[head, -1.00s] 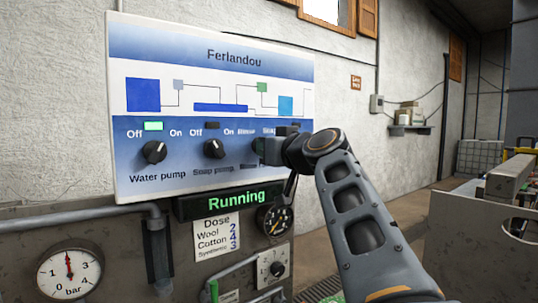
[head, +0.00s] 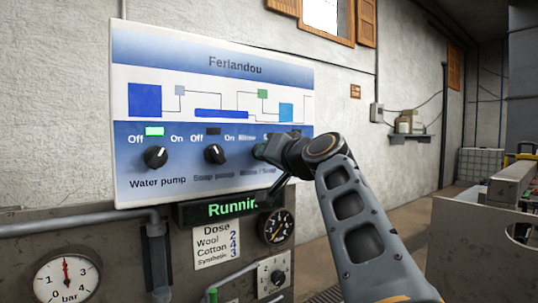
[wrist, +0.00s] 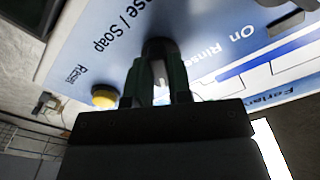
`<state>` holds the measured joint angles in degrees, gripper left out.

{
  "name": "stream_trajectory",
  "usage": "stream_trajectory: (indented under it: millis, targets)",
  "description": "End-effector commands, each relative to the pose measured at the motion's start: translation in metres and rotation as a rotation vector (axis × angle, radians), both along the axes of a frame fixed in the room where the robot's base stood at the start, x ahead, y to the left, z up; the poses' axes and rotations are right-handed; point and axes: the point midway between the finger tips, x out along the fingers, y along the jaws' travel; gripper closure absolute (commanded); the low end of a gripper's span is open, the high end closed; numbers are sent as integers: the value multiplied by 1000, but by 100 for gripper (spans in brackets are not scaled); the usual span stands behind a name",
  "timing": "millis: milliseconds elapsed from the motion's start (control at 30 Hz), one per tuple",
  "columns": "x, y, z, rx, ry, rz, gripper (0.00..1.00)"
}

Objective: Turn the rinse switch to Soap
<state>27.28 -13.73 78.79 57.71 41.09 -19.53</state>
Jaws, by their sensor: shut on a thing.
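The white and blue control panel (head: 216,60) stands upright in the head view. The rinse switch is the rightmost knob of its row and is hidden behind my gripper (head: 262,151) there. In the wrist view the dark round knob (wrist: 158,47) shows between the two fingers of my gripper (wrist: 158,72), which are shut on it. The label ending in "Soap" (wrist: 115,28) and the word "Rinse" (wrist: 203,57) show beside the knob. I cannot tell where the knob's pointer faces.
The water pump knob (head: 155,157) and soap pump knob (head: 214,154) are to the left. A yellow button (wrist: 104,96) marked Reset is close to my fingers. Below the panel are a green-lettered display (head: 225,209), partly covered by my arm, and a gauge (head: 277,228).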

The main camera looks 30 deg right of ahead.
Motion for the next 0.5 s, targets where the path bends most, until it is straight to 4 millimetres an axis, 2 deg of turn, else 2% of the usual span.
stream_trajectory:
  millis: [367, 400, 500]
  targets:
    - [0, 0, 0, 11, 2, 1, 100]
    - [0, 0, 0, 10, 1, 2, 78]
    - [0, 0, 0, 9, 1, 1, 68]
